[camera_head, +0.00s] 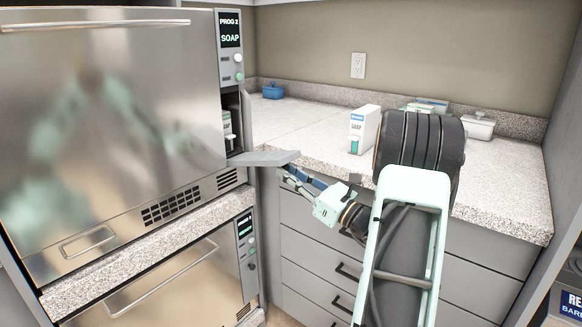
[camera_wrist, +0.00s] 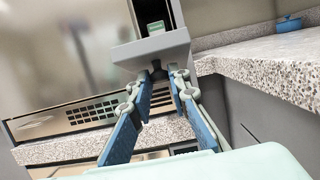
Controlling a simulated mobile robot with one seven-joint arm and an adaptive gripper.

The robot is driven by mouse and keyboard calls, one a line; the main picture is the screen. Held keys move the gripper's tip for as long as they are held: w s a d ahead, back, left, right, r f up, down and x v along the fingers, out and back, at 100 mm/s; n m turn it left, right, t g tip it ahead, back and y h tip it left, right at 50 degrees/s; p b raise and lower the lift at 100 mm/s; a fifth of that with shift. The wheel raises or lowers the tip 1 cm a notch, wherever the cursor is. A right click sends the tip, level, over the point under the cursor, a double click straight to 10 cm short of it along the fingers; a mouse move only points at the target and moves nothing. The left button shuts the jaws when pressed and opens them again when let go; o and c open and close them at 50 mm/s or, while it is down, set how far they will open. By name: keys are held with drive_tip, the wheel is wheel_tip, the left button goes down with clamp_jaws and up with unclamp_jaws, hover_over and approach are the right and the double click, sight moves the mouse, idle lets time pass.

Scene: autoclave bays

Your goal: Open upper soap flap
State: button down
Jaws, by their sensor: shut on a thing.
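The upper soap flap (camera_head: 263,158) is a grey panel on the right side of the upper autoclave. It is swung down and sticks out nearly level below the open recess. It also shows in the wrist view (camera_wrist: 152,47). My gripper (camera_head: 287,171) is under the flap's outer end. In the wrist view, my gripper (camera_wrist: 168,75) has its blue-grey fingers pinched on the dark handle (camera_wrist: 158,73) on the flap's underside. The grip is partly hidden by the fingertips. Inside the recess stands a white and green soap box (camera_head: 228,128).
The upper autoclave door (camera_head: 110,100) is shut, with a control panel (camera_head: 230,48) reading SOAP. A granite counter (camera_head: 310,125) to the right holds another soap box (camera_head: 364,130), a blue pot (camera_head: 273,91) and a white container (camera_head: 478,126). Grey drawers (camera_head: 310,235) stand below.

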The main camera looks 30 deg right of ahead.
drive_tip(key=f, duration=0.1)
drive_tip(key=f+b, duration=0.1)
drive_tip(key=f, duration=0.1)
drive_tip(key=f+b, duration=0.1)
drive_tip(key=f, duration=0.1)
drive_tip(key=shift+w+a, duration=0.2)
drive_tip(key=shift+w, duration=0.15)
drive_tip(key=c, duration=1.9)
unclamp_jaws()
drive_tip(key=shift+w+f, duration=0.1)
drive_tip(key=shift+c, duration=0.2)
drive_tip(key=shift+o, duration=0.6)
drive_tip(key=v, duration=1.2)
